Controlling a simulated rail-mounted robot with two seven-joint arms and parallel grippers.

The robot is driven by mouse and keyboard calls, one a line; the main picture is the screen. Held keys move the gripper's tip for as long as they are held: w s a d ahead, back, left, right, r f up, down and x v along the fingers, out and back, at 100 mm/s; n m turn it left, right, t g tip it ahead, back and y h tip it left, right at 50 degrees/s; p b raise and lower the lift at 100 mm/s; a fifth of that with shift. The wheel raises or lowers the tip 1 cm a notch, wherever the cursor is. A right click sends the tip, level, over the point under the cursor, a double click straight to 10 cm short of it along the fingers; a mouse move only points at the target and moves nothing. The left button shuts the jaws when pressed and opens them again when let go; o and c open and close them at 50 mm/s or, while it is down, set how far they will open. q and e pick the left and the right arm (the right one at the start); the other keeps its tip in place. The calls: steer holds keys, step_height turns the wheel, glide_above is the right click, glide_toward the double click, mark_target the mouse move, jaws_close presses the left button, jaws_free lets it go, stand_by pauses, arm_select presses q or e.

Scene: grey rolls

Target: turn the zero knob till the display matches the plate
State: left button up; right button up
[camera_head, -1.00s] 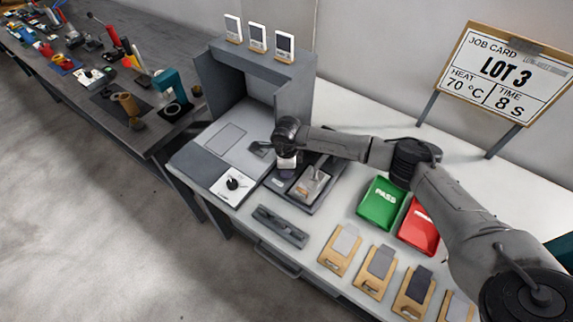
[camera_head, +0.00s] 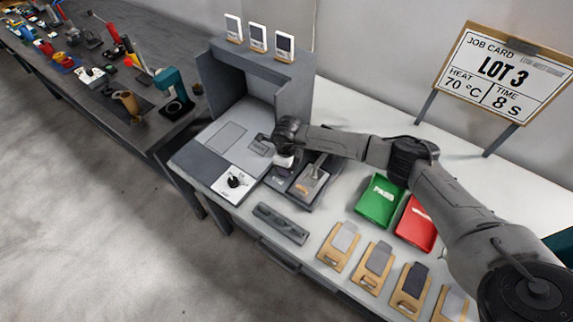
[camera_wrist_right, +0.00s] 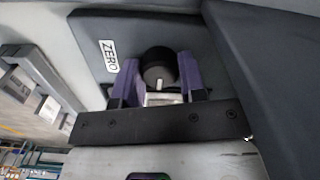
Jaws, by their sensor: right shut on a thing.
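The zero knob (camera_wrist_right: 160,68) is a black round knob with a white pointer mark, on a dark panel beside a white ZERO label (camera_wrist_right: 109,56). My right gripper (camera_wrist_right: 158,85) has purple fingers on either side of the knob and is shut on it. In the head view, my right gripper (camera_head: 284,162) is low over the dark instrument behind the work table's front edge and hides the knob. A small grey plate with lettering (camera_head: 260,148) lies just left of it, too small to read. I cannot make out a display reading. My left gripper is not in view.
A white panel with a black dial (camera_head: 234,182) is at the left. A green PASS tray (camera_head: 380,201) and a red tray (camera_head: 416,225) stand right of the instrument. Several wooden boards with grey samples line the front. A job card (camera_head: 507,72) stands behind.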

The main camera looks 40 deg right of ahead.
steer(key=o, duration=0.7)
steer(key=shift+c, duration=0.2)
steer(key=shift+r, duration=0.55)
step_height(320, 180, up, 13)
steer(key=p, duration=0.1)
steer(key=shift+f, duration=0.1)
steer(key=shift+a, duration=0.15)
